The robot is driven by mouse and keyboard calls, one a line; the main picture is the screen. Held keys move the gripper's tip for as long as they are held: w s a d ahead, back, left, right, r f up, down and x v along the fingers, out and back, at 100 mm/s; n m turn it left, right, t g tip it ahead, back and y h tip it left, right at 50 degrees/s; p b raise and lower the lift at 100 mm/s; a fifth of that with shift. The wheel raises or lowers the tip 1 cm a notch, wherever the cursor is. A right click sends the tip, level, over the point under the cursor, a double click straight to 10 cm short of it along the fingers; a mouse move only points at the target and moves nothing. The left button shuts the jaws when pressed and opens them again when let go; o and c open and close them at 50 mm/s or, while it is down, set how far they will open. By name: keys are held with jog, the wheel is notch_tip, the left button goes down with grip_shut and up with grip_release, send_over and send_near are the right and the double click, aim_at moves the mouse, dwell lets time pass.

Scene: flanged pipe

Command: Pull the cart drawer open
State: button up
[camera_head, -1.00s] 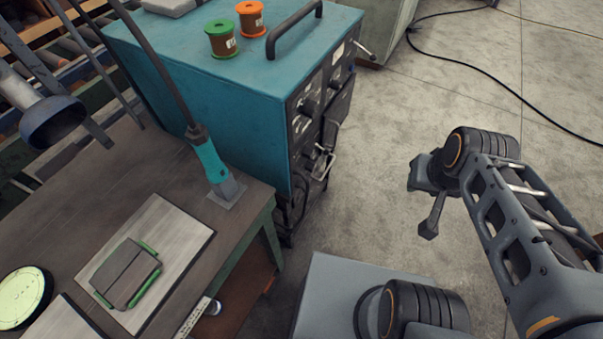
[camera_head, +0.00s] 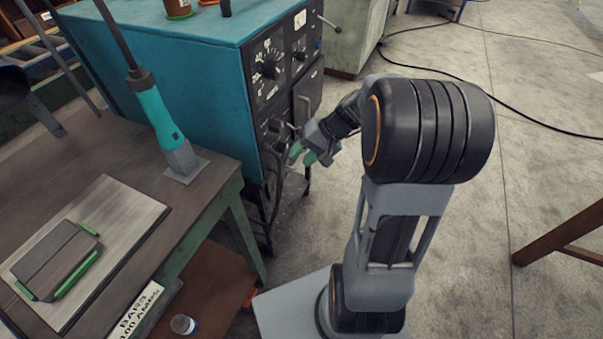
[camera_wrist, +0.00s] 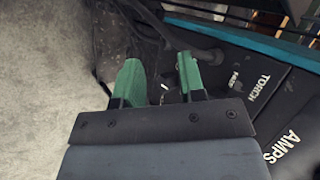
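A teal welding machine on a cart (camera_head: 150,45) has a black front panel with dials. A pale bar handle (camera_head: 306,108) stands upright on the right part of its front. I cannot tell which part of the front is the drawer. My gripper (camera_head: 303,154) is in front of the lower front, below that handle, with its green fingers toward the machine. In the wrist view the fingers (camera_wrist: 160,82) are apart with a gap between them. Dark cable and a small bright piece show beyond the gap; contact is not clear. Panel lettering "TORCH" (camera_wrist: 256,92) and "AMPS" shows at right.
A workbench (camera_head: 150,160) with a metal plate and a green-edged block stands at left. A teal-handled tool (camera_head: 160,120) stands at its corner. A black cable (camera_head: 500,108) crosses the open concrete floor at right. A wooden leg (camera_head: 560,238) stands at far right.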

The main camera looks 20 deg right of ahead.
jog(key=w+d+f+m+t+y+b, duration=0.25)
jog(key=w+d+f+t+b, duration=0.25)
jog(key=d+f, duration=0.4)
jog(key=w+d+f+m+t+y+b, duration=0.1)
jog(key=w+d+f+m+t+b, duration=0.3)
jog(key=d+f, duration=0.55)
jog(key=shift+n+h, duration=0.25)
jog(key=shift+n, duration=0.3)
jog(key=b+x, duration=0.1)
jog(key=x, duration=0.3)
jog(key=b+x, duration=0.1)
jog(key=x, duration=0.4)
jog(key=f+b+x, duration=0.1)
jog(key=x, duration=0.4)
jog(key=shift+s+a+f, duration=0.1)
jog(key=shift+s+a, duration=0.15)
jog(key=shift+a, duration=0.1)
jog(key=shift+t, duration=0.3)
grip_shut()
